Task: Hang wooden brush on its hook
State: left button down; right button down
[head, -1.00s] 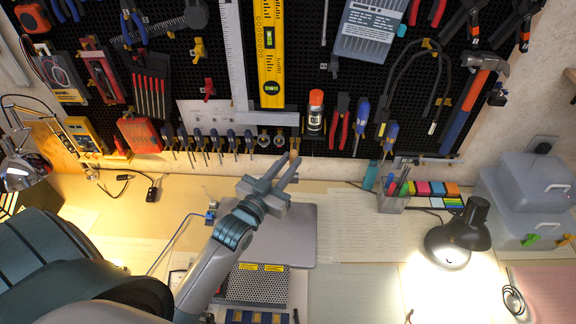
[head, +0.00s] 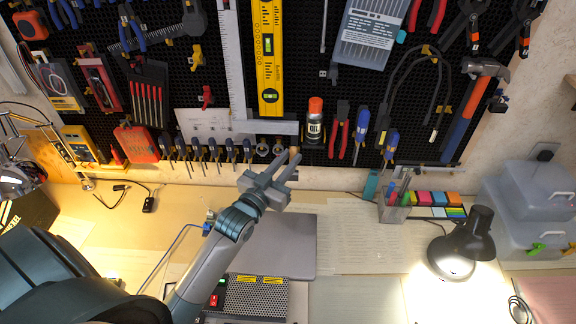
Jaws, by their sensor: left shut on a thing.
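My left gripper (head: 282,172) is in front of the lower edge of the pegboard (head: 225,60), above the desk. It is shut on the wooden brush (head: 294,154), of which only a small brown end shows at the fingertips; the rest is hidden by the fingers. The brush end appears just below the metal square's lower bar and left of the oil can. I cannot tell whether it touches the board. The brush's own hook cannot be made out. My right gripper is not in view.
An oil can (head: 314,121) and red-handled pliers (head: 339,132) are close right of the gripper. A row of screwdrivers (head: 215,152) hangs to the left. A yellow level (head: 268,60) and a metal square (head: 238,75) hang above. A laptop (head: 285,250) and a black lamp (head: 468,240) are below.

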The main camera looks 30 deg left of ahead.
pick_arm(q)
jog(key=w, duration=0.1)
jog(key=w+a+b, duration=0.1)
jog(key=w, duration=0.1)
jog(key=w+a, duration=0.1)
jog(key=shift+w+a+f, duration=0.1)
jog(key=shift+w+f, duration=0.05)
jog(key=shift+w, duration=0.2)
dwell(0.6)
dwell(0.4)
jog(key=c, duration=1.5)
grip_release()
jog(key=shift+c, duration=0.2)
jog(key=shift+s, duration=0.15)
